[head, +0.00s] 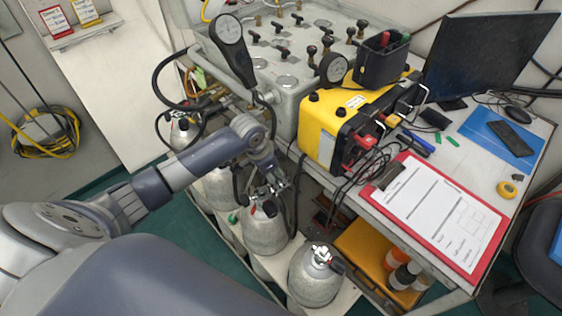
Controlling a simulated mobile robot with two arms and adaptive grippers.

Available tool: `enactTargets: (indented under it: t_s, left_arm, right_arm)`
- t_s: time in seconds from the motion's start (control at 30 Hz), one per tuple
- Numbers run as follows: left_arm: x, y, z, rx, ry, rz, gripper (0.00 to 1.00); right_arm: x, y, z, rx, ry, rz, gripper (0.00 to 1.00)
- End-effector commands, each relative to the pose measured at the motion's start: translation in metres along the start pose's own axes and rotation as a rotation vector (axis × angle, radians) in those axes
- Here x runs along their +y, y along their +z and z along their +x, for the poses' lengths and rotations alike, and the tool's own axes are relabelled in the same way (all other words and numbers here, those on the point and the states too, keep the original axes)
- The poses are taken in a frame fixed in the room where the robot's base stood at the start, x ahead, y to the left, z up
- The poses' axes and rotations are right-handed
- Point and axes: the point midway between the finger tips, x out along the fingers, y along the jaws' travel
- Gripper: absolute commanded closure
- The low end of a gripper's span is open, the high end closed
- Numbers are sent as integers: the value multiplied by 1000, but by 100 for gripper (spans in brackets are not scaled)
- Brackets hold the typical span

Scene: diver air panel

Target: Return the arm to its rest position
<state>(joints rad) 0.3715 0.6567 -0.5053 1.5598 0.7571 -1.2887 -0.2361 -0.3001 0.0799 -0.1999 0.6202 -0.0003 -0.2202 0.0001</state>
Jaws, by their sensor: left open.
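My left arm (165,178) comes in from the left and reaches across the floor toward the gas cylinders. My left gripper (272,186) is open, with its fingers pointing down just above the valve of a grey cylinder (266,232). Nothing shows clearly between the fingers, and I cannot tell whether they touch the valve. The grey air panel (300,60) with its valves and gauges stands behind the gripper. My right gripper is not in view.
A yellow unit (320,130) and a red clipboard (440,215) are on the table right of the gripper. Another cylinder (315,275) stands in front. Black hoses hang close around the gripper. Green floor (190,245) is open beneath the arm.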

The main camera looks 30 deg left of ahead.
Motion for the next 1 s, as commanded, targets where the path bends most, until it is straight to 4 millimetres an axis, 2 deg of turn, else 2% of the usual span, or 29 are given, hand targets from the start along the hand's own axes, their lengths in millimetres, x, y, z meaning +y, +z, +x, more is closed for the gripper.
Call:
enactTargets:
  t_s: [0.17,0.27,0.37,0.5,0.6,0.7,0.83,1.0]
  left_arm:
    - [0,0,0,0,0,0,40]
    - [7,1,2,1,6,4,40]
    - [32,5,7,2,21,14,40]
    - [91,17,10,12,47,19,40]
    - [133,31,5,23,55,-3,40]
    - [166,47,-8,33,50,-50,40]
    - [194,71,-30,37,24,-139,40]
    - [208,98,-56,25,-19,-244,40]
  right_arm:
    - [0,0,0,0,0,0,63]
    - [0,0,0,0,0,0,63]
    - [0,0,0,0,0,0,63]
    - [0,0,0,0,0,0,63]
    - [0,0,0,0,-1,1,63]
    - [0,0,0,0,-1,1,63]
    - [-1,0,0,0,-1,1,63]
    - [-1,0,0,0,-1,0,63]
